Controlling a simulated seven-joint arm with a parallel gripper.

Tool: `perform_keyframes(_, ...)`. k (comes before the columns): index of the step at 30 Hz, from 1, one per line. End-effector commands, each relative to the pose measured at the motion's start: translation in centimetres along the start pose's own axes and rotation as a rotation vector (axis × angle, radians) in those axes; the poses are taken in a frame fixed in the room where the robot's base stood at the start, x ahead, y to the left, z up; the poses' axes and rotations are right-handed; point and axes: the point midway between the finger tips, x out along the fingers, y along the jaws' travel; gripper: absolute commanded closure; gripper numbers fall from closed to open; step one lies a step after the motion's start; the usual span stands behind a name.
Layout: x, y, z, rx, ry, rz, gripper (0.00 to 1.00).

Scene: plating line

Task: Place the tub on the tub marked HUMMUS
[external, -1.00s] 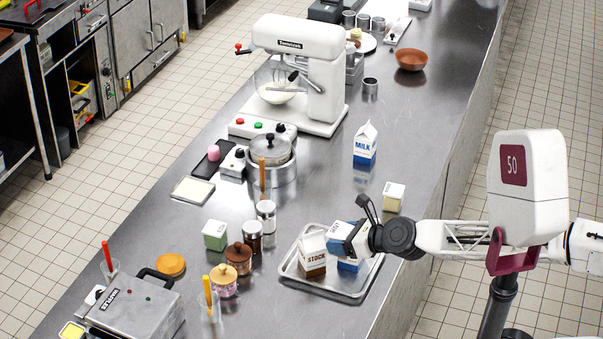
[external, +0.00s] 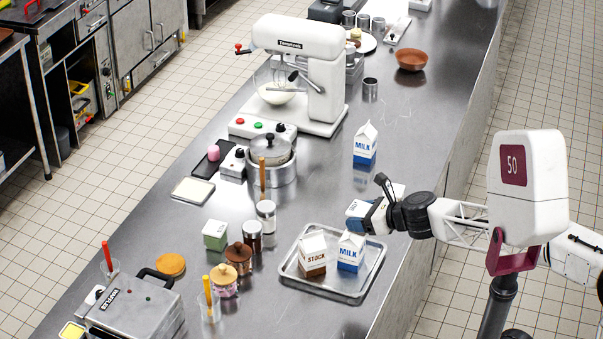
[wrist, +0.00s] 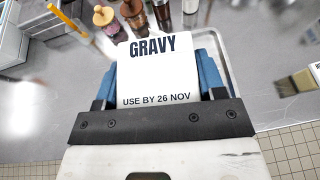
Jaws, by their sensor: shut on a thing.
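My gripper (external: 362,214) is shut on a white-topped tub (wrist: 152,78). Its top reads GRAVY, USE BY 26 NOV in the wrist view, between my blue fingers. In the external view my gripper hangs just beyond the tray's far right corner, and the held tub is mostly hidden by it. A green tub with a pale lid (external: 215,236) stands on the counter left of the jars. A cream tub (external: 398,190) stands behind my gripper, partly hidden. The lid writing on these two tubs is too small to read, so I cannot tell which is HUMMUS.
A metal tray (external: 338,292) holds a STOCK carton (external: 313,255) and a MILK carton (external: 350,252). Another MILK carton (external: 365,144) stands farther up the counter. Jars (external: 253,236) and a pot (external: 271,152) stand left of the tray. The counter between the pot and the tray is fairly clear.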

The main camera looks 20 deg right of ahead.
Motion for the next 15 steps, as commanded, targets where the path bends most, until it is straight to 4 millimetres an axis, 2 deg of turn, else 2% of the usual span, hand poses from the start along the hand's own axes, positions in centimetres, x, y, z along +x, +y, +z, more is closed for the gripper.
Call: perform_keyframes(15, -0.9, -6.5, -0.5, -0.01, 0.002, 0.026, 0.65)
